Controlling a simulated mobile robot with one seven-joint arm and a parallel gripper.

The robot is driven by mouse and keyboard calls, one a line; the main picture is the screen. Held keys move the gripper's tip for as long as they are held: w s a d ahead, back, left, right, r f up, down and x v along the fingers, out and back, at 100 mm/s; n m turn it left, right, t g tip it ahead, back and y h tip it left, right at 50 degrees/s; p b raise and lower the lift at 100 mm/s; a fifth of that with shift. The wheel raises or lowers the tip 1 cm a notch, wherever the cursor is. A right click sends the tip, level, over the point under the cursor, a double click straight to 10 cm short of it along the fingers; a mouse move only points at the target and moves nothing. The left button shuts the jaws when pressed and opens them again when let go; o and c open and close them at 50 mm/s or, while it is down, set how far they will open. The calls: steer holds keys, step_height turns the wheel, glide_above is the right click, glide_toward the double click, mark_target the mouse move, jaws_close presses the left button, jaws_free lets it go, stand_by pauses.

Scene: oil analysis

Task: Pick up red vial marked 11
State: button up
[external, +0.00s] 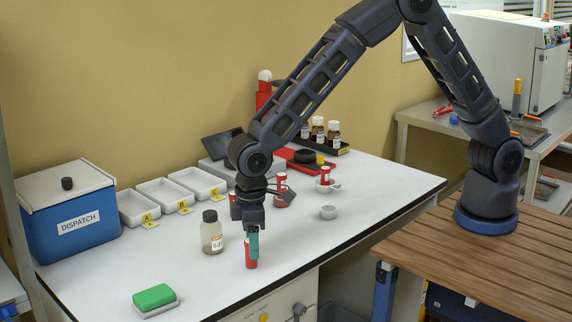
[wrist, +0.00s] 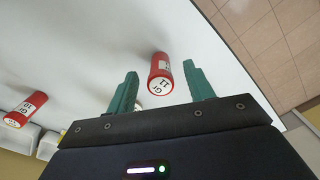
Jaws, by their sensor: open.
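A red vial marked 11 (wrist: 160,72) stands between my two green fingertips in the wrist view, its white lid label reading "GF 11". In the external view the red vial (external: 251,262) shows just under the fingers, near the front of the white bench. My gripper (external: 253,243) points down over it; in the wrist view the gripper (wrist: 162,85) is open, with a gap on both sides of the vial. Part of the vial is hidden by a finger in the external view. Another red vial, marked 10 (wrist: 27,108), stands to the left in the wrist view.
A clear bottle with a black cap (external: 212,232) stands close on the left. A green-topped sponge (external: 154,298) lies front left. Other red vials (external: 282,188) stand behind. White trays (external: 168,194) and a blue dispatch box (external: 70,220) are at the back left. The bench front edge is near.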

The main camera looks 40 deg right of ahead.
step_height(320, 180, down, 4)
steer(key=shift+w+r, duration=0.1)
steer(key=c, duration=1)
steer(key=shift+c, duration=0.2)
